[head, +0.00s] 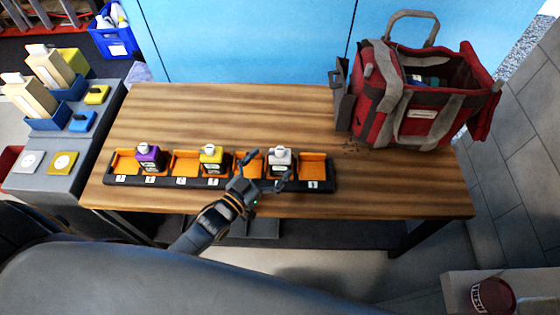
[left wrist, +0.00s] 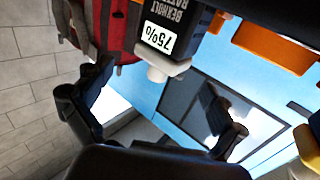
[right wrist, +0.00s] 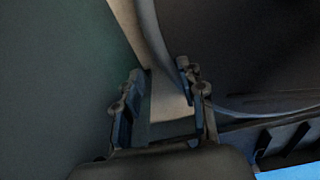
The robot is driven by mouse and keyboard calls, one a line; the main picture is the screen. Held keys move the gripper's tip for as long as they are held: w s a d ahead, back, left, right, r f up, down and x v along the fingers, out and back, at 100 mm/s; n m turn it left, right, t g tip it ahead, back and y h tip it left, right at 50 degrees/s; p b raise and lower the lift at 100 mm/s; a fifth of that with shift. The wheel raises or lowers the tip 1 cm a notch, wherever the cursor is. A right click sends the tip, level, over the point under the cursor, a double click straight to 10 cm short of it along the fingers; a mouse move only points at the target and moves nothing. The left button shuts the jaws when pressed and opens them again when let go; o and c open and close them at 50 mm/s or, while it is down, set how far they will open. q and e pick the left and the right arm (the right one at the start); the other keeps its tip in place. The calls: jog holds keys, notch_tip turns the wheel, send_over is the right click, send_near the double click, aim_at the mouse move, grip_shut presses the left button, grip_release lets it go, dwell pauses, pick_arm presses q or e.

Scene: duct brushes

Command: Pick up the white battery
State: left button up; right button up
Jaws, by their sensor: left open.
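The white battery (head: 281,160) stands upright in the right half of a black rack with orange slots (head: 315,168) on the wooden table. In the left wrist view, its dark body with a "75%" label (left wrist: 164,35) and its white cap (left wrist: 165,68) show upside down at the top. My left gripper (head: 267,170) is open and empty, with its fingers spread just in front of the battery; I cannot tell whether they touch it. In the left wrist view, the left gripper (left wrist: 158,92) has the cap near its fingertips. My right gripper (right wrist: 163,82) is open and empty, away from the rack.
A purple battery (head: 148,157) and a yellow battery (head: 211,158) stand in the same rack, left of the white one. A red and grey tool bag (head: 400,112) stands at the table's back right. The table behind the rack (head: 230,115) is clear.

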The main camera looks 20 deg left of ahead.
aim_at(277, 156)
pick_arm(q)
jog(key=x, duration=0.4)
jog(key=shift+w, duration=0.15)
jog(key=shift+r, duration=0.15)
jog(key=c, duration=1.6)
